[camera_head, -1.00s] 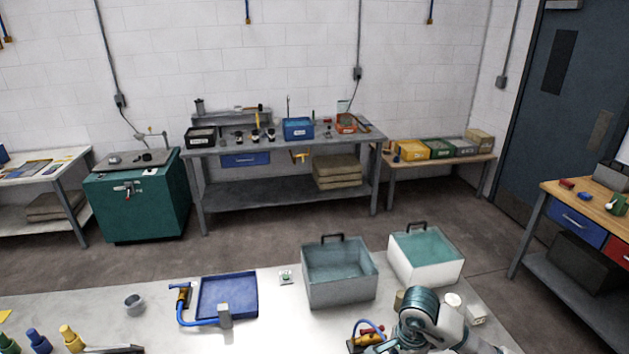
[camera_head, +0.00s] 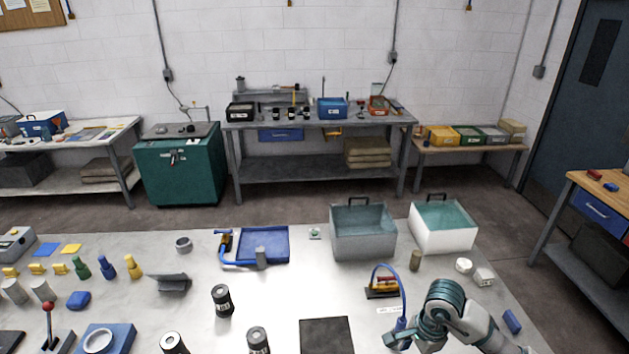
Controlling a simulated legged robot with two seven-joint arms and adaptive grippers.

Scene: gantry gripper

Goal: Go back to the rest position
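My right arm (camera_head: 459,310), white and teal, reaches in at the lower right over the front of the light grey table (camera_head: 285,290). My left arm and gripper are out of view.
A grey bin (camera_head: 363,236) and a white bin (camera_head: 441,230) stand at the table's back right. A blue tray (camera_head: 264,243) lies left of them. Black cylinders (camera_head: 222,301), coloured bottles (camera_head: 107,267) and a red-knobbed lever (camera_head: 48,318) occupy the left and front.

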